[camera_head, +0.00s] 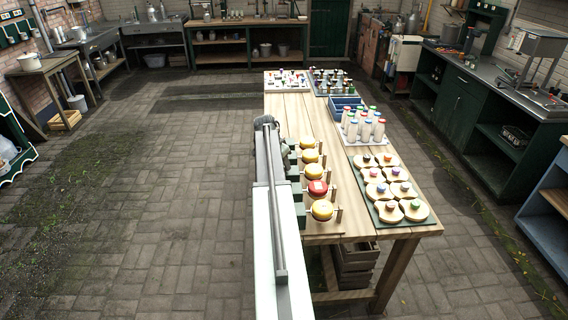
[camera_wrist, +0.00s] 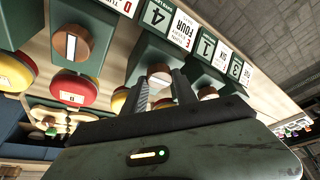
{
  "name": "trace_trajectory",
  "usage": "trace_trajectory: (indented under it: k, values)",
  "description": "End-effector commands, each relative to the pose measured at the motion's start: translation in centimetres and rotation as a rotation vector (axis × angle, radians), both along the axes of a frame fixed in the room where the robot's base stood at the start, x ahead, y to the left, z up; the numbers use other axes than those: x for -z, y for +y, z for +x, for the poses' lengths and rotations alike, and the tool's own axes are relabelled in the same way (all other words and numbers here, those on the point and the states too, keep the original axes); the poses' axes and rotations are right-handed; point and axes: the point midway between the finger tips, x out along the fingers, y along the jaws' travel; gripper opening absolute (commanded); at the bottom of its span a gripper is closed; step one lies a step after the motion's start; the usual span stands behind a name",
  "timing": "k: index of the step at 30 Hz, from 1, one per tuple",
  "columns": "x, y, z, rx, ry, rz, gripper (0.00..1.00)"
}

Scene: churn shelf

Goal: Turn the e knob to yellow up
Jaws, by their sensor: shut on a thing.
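In the wrist view, my gripper (camera_wrist: 162,90) is shut with its two dark fingers around a round wooden knob (camera_wrist: 158,72). That knob is on a green block (camera_wrist: 145,48) whose plate (camera_wrist: 168,22) reads 4 and FOUR, with small letters that seem to include E. My arm covers the left edge of the bench there, and the held knob is hidden.
A neighbouring knob with a white stripe (camera_wrist: 72,44) has a red disc (camera_wrist: 75,90) beside it. Further blocks stand close on both sides. On the bench are a green board of wooden discs (camera_head: 375,208) and bottles (camera_head: 365,130). Floor to the left is clear.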

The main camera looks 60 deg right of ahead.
Motion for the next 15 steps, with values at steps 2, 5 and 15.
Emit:
trace_trajectory:
  k: [2,5,15]
  values:
    - [0.09,0.33,0.26,0.003,-0.004,0.007,0.00]
    - [0.09,0.34,0.27,0.004,-0.004,0.007,0.00]
    - [0.07,0.29,0.26,0.003,-0.003,0.005,0.55]
